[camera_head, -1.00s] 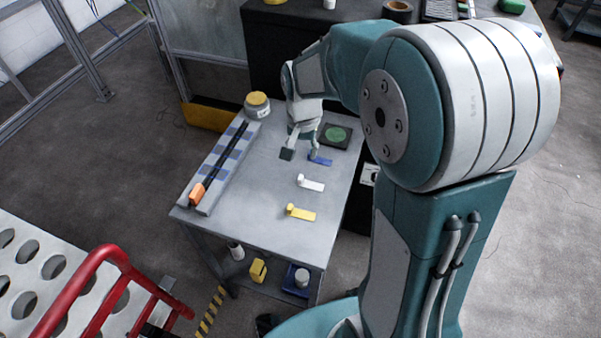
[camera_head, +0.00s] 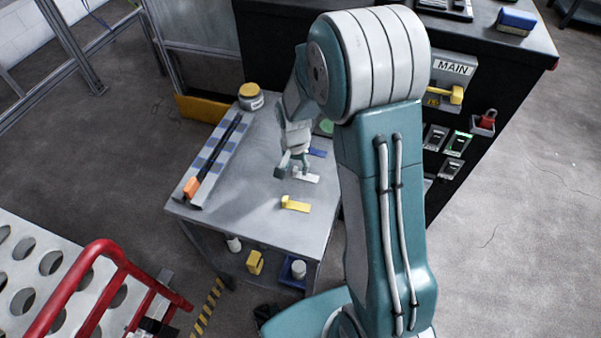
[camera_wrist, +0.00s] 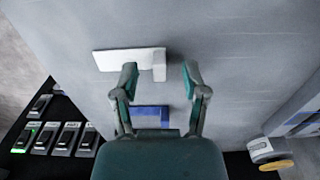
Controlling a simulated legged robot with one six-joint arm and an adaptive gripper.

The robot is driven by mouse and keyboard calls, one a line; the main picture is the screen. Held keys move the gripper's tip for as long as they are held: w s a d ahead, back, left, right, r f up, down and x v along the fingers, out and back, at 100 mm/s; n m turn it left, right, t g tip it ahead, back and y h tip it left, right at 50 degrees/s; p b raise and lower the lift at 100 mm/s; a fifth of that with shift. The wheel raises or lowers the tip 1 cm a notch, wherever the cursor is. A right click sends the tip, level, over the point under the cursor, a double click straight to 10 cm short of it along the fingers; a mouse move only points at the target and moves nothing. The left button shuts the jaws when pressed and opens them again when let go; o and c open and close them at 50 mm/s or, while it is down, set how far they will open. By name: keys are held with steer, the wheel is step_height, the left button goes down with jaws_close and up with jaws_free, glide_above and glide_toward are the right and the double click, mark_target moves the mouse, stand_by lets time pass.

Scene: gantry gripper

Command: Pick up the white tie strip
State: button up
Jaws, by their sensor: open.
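The white tie strip (camera_head: 308,178) lies flat on the grey table between the blue strip and the yellow strip. In the wrist view the white strip (camera_wrist: 122,60) has a raised block at its right end. My gripper (camera_head: 291,170) is over the white strip, and in the head view it hides part of it. In the wrist view my gripper (camera_wrist: 160,75) is open, its two fingers apart with nothing between them. The left fingertip overlaps the strip's lower edge in the picture, and the block lies just beyond the gap. I cannot tell the height of the fingertips.
A blue strip (camera_head: 317,153) lies behind, and it shows between the finger bases in the wrist view (camera_wrist: 150,112). A yellow strip (camera_head: 296,205) lies in front. A long rail fixture (camera_head: 216,160) and a yellow-lidded jar (camera_head: 250,97) stand at the left. The table's front left is clear.

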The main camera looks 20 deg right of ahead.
steer(key=shift+f, duration=0.45)
steer(key=shift+c, duration=0.3)
jaws_close()
steer(key=shift+r, duration=0.1)
